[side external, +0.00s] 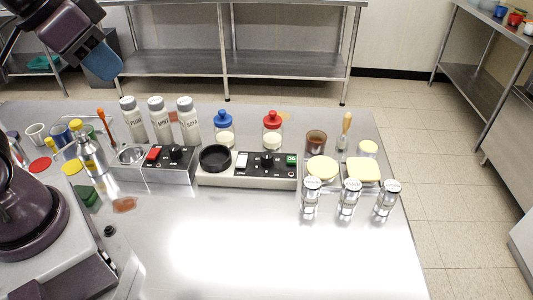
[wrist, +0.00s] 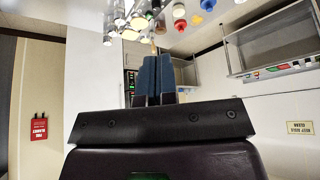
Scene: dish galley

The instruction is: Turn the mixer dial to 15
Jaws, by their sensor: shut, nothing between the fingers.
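Two control boxes stand side by side on the steel table. The left box (side external: 178,168) has a small metal bowl, a red switch and a black dial (side external: 176,153). I cannot tell which one is the mixer, and the dial marks are too small to read. My gripper (side external: 106,62) is shut and empty, with blue fingers, high at the upper left and apart from both boxes. Its fingers (wrist: 159,80) also show in the wrist view.
Three labelled white bottles (side external: 160,120) and two jars with blue (side external: 223,118) and red lids (side external: 272,118) stand behind the boxes. Clear shakers (side external: 348,198) stand at the right. The front middle of the table is clear.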

